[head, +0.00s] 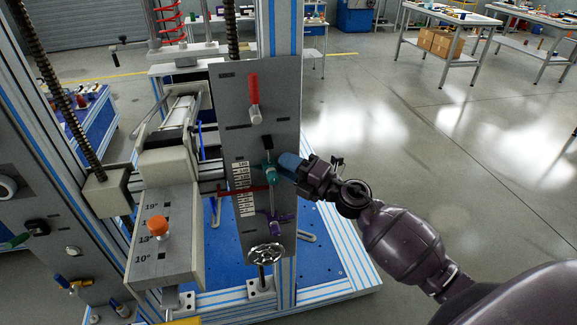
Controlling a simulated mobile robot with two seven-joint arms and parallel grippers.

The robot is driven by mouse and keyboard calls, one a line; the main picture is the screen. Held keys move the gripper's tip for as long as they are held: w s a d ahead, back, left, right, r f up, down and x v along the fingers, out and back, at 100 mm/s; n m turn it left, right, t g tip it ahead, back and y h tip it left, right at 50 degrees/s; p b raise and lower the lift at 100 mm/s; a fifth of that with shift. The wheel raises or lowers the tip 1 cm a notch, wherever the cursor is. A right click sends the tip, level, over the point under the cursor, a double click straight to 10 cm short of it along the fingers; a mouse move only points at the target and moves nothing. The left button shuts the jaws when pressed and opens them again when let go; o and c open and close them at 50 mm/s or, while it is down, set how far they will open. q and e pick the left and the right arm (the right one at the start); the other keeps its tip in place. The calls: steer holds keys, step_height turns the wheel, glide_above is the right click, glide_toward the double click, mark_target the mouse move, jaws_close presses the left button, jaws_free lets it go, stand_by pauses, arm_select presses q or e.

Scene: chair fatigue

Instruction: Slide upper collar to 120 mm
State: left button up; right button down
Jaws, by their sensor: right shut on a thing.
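The upper collar (268,172) is teal and sits on a thin vertical rod on the grey panel (233,100). A white scale strip (246,208) with small markings is just left of the rod; its numbers are too small to read. A thin red pointer (232,191) crosses the scale a little below the teal collar. A purple lower collar (276,223) sits further down the rod. My right gripper (280,170) reaches in from the right and is shut on the teal collar; its blue fingers partly hide it. My left gripper is out of view.
A red-handled lever (254,95) is above the rod and a silver handwheel (267,254) below it. A blue-striped frame post (286,40) stands behind the panel. Open floor lies to the right.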

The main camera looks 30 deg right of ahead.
step_height(320, 180, down, 4)
steer(key=b, duration=0.2)
steer(key=shift+b, duration=0.3)
steer(key=c, duration=1.1)
jaws_free()
steer(key=shift+c, duration=0.2)
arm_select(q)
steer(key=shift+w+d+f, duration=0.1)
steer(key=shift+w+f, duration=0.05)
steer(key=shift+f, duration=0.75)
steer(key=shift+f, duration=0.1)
arm_select(e)
steer(key=shift+s, duration=0.1)
